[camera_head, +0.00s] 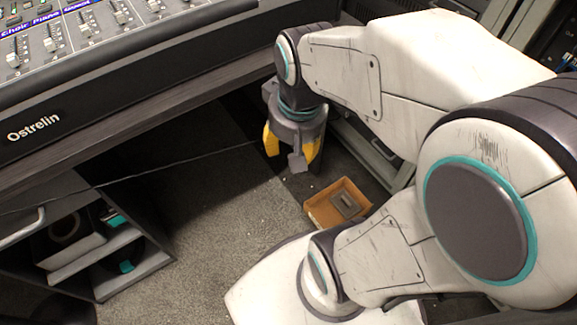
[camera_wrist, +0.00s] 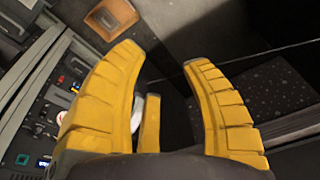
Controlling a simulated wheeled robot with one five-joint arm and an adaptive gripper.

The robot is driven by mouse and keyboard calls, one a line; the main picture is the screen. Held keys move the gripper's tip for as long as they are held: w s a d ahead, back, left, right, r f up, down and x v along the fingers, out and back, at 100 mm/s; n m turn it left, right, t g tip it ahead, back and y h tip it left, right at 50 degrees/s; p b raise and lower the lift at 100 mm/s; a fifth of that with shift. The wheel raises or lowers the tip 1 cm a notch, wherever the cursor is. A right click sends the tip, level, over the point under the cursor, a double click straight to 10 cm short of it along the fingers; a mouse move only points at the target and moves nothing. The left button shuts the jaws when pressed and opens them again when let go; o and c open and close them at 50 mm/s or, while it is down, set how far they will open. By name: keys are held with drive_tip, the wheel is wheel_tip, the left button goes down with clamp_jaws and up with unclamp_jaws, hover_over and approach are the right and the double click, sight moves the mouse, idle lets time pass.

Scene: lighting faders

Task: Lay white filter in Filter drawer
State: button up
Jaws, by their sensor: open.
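My gripper (camera_head: 291,157) hangs over the floor beside the desk, with its yellow fingers pointing down. In the wrist view my gripper (camera_wrist: 160,62) has its fingers spread apart, and nothing is clearly held between them. A small pale patch (camera_wrist: 138,108) shows between the left and middle fingers; I cannot tell whether it is the white filter. I cannot make out the white filter in the head view. No drawer marked Filter can be read in either view.
An orange-brown tray (camera_head: 318,214) with a grey object (camera_head: 347,204) lies on the floor near my base; the tray also shows in the wrist view (camera_wrist: 128,13). The fader desk (camera_head: 120,85) overhangs at left, above an open shelf unit (camera_head: 120,278). A thin cable (camera_head: 170,168) crosses the carpet.

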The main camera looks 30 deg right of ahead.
drive_tip(key=s+a+n, duration=0.1)
drive_tip(key=s, duration=0.1)
drive_tip(key=s+a+n, duration=0.2)
drive_tip(key=shift+s+a, duration=0.15)
drive_tip(key=shift+s, duration=0.15)
